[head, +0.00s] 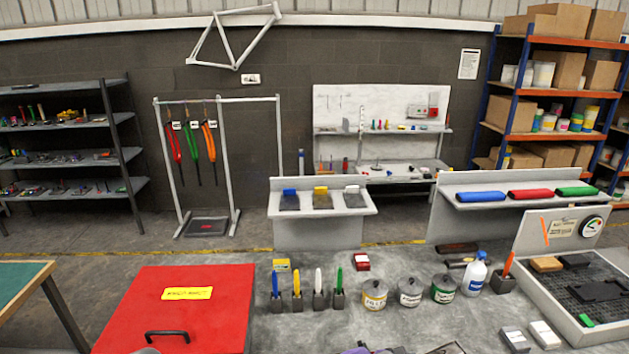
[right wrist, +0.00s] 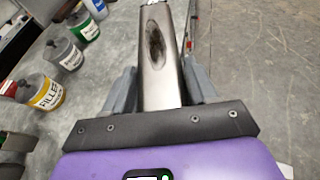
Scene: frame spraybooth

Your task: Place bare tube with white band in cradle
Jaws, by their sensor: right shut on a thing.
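My right gripper (right wrist: 160,88) is shut on a bare grey metal tube (right wrist: 158,55) with a dark smudge on its face. The tube points away from the palm, and its far end is at the top edge of the right wrist view. A small white bit shows at that end; I cannot tell if it is a band. In the head view only a little purple shows at the bottom edge. No cradle is plainly recognisable; a grey stand (head: 318,230) at the back holds three dark pads with blue, yellow and white (head: 352,189) tabs. My left gripper is not in view.
A red lidded box (head: 220,300) with a black handle stands at front left. A grey tray (head: 560,310) is at right.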

